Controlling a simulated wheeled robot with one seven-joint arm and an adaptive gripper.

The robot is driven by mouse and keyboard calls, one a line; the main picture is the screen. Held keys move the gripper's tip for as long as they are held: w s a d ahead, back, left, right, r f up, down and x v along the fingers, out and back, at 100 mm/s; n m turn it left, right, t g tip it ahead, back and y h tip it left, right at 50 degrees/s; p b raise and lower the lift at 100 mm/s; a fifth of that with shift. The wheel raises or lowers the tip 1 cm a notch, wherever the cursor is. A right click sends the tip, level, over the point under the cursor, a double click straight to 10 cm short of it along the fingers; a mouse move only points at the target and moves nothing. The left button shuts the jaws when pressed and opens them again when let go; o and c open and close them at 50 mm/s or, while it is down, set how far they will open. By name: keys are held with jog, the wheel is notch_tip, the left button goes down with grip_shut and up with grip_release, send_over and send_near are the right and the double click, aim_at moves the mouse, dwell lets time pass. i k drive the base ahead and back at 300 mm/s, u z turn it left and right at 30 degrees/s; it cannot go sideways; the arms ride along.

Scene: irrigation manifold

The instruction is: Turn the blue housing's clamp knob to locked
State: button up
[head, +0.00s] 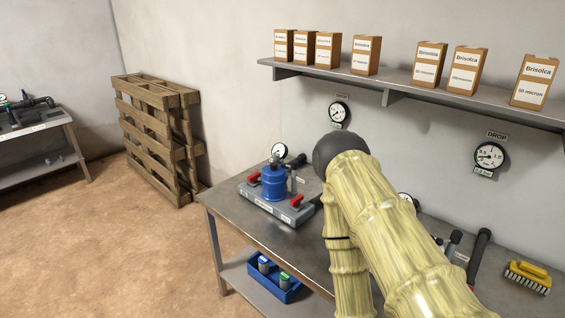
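The blue housing (273,184) stands upright on a grey base plate (264,207) near the left end of the metal workbench (236,220). A small dark part sits on top of it; I cannot tell from here whether this is the clamp knob or how it is turned. A red lever handle (253,177) is to its left and another red handle (296,201) is to its right. My arm, with yellow bamboo-like links and a dark round joint, fills the middle right, to the right of the housing. My gripper is not visible.
A shelf (416,86) with several cartons runs along the wall above the bench. Gauges (339,112) hang below it. A yellow brush (527,276) lies on the bench at right. A blue bin (270,288) sits on the lower shelf. Pallets (150,130) lean at the wall; floor at left is clear.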

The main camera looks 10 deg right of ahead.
aim_at(294, 164)
jog(key=u, duration=0.8)
jog(key=i, duration=1.05)
jog(key=z, duration=0.05)
